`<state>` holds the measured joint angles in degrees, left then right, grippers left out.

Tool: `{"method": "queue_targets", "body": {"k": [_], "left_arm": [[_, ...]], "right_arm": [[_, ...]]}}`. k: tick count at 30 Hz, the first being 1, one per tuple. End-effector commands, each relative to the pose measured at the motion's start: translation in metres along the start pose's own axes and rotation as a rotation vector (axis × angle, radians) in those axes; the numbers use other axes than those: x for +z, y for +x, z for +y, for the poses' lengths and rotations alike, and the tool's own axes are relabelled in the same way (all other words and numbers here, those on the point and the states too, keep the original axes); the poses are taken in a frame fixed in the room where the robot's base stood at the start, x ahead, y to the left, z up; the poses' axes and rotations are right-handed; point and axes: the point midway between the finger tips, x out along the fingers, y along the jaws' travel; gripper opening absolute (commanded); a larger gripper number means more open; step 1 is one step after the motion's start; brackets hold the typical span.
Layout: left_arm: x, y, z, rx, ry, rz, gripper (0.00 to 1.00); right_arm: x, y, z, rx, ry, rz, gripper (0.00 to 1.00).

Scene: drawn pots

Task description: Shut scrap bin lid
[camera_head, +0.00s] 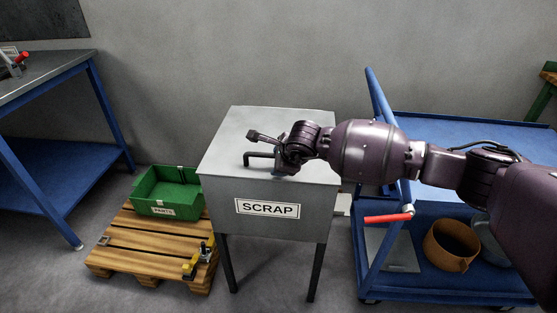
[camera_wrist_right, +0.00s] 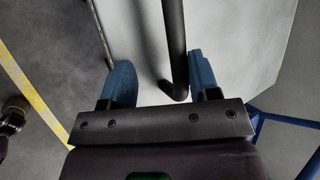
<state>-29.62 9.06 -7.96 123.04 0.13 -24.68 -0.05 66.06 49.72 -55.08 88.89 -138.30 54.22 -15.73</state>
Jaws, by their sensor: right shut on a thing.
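The grey scrap bin (camera_head: 268,208) stands in the middle on dark legs, with a SCRAP label on its front. Its grey lid (camera_head: 235,130) lies over the top and I see no gap under its front edge. A dark bar handle (camera_head: 250,158) sits near the front of the lid. My right gripper (camera_head: 277,156) reaches in from the right and is shut on this handle. In the right wrist view, the handle (camera_wrist_right: 175,45) runs between the blue fingertips of my right gripper (camera_wrist_right: 163,80), against the right one.
A blue cart (camera_head: 440,280) with a red-gripped handle (camera_head: 388,218) and pots stands close on the right. A green PARTS crate (camera_head: 165,206) and a yellow clamp (camera_head: 191,268) rest on a wooden pallet (camera_head: 140,250) at left. A blue workbench (camera_head: 50,145) is far left.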

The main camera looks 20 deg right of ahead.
Motion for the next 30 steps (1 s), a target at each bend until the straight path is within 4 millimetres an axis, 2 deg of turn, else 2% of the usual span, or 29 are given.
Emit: {"method": "queue_targets", "body": {"k": [1, 7, 15, 21, 30], "left_arm": [[-0.007, -0.002, -0.001, -0.001, -0.001, 0.013, 0.43], [-0.025, -0.008, -0.001, -0.004, -0.004, 0.045, 0.43], [-0.024, -0.016, -0.001, -0.008, -0.013, 0.037, 0.43], [-0.020, -0.017, 0.000, -0.008, -0.015, 0.027, 0.43], [-0.023, -0.016, -0.001, -0.007, -0.012, 0.035, 0.43]], "right_arm": [[-0.001, -0.009, 0.008, 0.016, -0.002, 0.005, 0.42], [0.002, -0.050, 0.003, 0.007, -0.003, 0.000, 0.42], [0.002, -0.090, 0.000, -0.001, -0.002, -0.003, 0.42], [0.002, -0.100, 0.000, 0.000, 0.000, -0.003, 0.42], [0.002, -0.101, -0.001, -0.002, 0.000, -0.003, 0.42]]}}
